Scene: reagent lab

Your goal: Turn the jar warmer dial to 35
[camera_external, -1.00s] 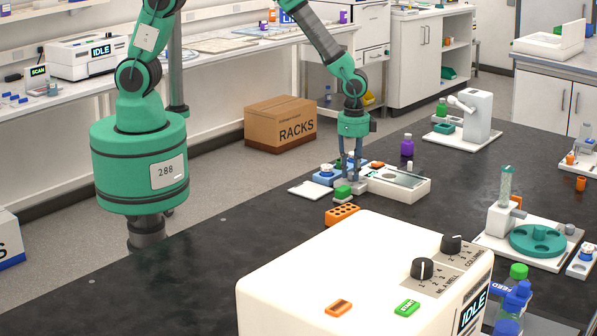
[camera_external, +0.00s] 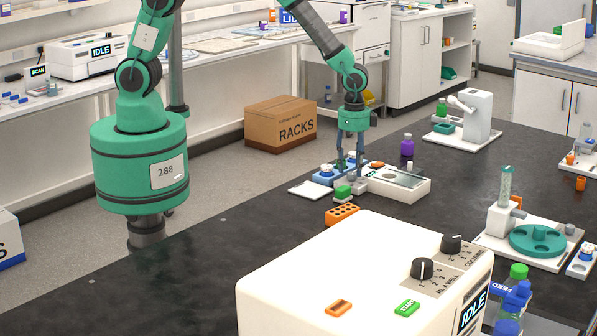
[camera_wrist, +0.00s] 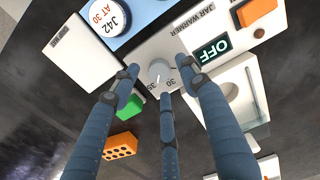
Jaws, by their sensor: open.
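The jar warmer (camera_wrist: 205,25) is a white unit on the dark bench, its display (camera_wrist: 211,46) reading OFF in the wrist view. In the external view my gripper (camera_external: 350,172) points down over the warmer, and the dial is hidden among the fingers.
A jar labelled J42 AT 30 (camera_wrist: 108,15) sits on a blue part beside the dial. A green block (camera_wrist: 130,107), an orange rack (camera_wrist: 120,146) and an orange switch (camera_wrist: 256,11) are close by. A purple bottle (camera_external: 407,146) stands behind the warmer. A large white machine (camera_external: 310,265) fills the foreground.

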